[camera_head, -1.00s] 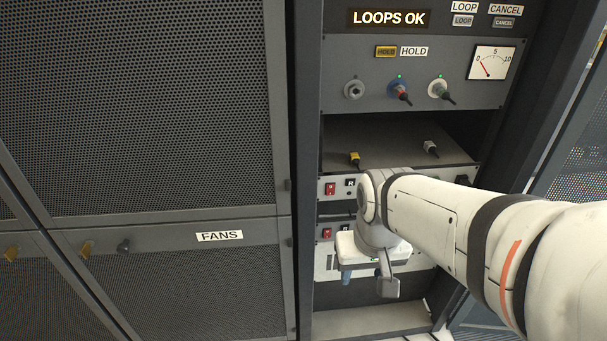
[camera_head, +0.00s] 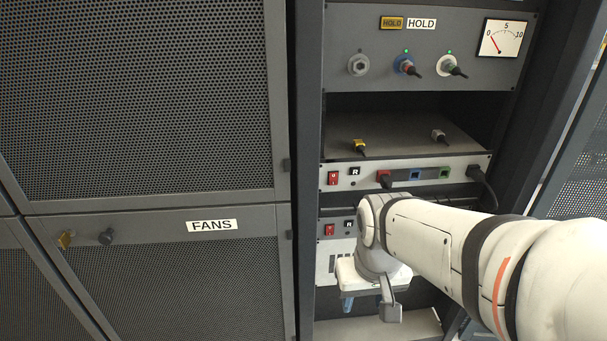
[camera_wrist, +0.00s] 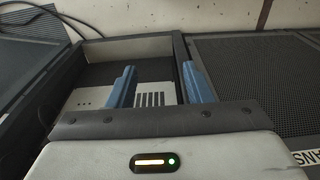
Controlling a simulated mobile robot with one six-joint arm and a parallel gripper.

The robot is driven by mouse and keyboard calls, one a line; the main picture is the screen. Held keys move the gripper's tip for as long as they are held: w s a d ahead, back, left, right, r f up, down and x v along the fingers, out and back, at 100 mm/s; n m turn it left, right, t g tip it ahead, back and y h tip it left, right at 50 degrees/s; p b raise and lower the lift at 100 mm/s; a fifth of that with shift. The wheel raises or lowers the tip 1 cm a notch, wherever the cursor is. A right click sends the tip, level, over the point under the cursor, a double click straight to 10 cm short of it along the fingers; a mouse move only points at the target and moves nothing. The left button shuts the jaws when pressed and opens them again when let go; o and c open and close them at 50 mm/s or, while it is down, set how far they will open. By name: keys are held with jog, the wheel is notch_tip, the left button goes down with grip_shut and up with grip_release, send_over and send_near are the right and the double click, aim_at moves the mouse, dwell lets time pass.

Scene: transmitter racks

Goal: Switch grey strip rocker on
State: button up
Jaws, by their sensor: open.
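The rockers' positions are too small to read. My gripper (camera_wrist: 160,88) is open and empty, its two blue fingers apart in the wrist view. In the head view, a blue finger (camera_head: 347,303) points down, below and right of the lower rocker.
A slotted pale panel (camera_wrist: 150,99) lies beyond my fingers. Black plugs and cords (camera_head: 478,174) hang from the upper strip. A shelf (camera_head: 400,135) holds two loose connectors. The FANS door (camera_head: 180,270) and the rack frame stand left.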

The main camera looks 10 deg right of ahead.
jog(key=shift+a+f+m, duration=0.1)
jog(key=shift+f+m, duration=0.1)
jog(key=shift+m, duration=0.2)
jog(key=shift+c, duration=1.4)
jog(key=a+f+m+g+y, duration=0.1)
jog(key=m, duration=0.2)
jog(key=a+f+m+g+y, duration=0.1)
jog(key=m+y, duration=0.1)
jog(key=m, duration=0.2)
jog(key=w+f+m+g+y+p, duration=0.1)
jog(key=m+y, duration=0.1)
jog(key=m, duration=0.1)
jog(key=shift+a+f+g, duration=0.3)
jog(key=shift+a+f, duration=0.05)
jog(key=shift+a, duration=0.05)
grip_shut()
jog(key=w+d+f+m+t+y+p, duration=0.3)
jog(key=w+m+t+y, duration=0.7)
jog(key=m, duration=1.3)
jog(key=w+d+f+m+t+h, duration=0.3)
jog(key=w+d+f+m, duration=0.3)
jog(key=d+m, duration=0.3)
jog(key=shift+w+f+m+t+b, duration=0.15)
jog(key=shift+m+t+b, duration=0.4)
jog(key=shift+m, duration=1.05)
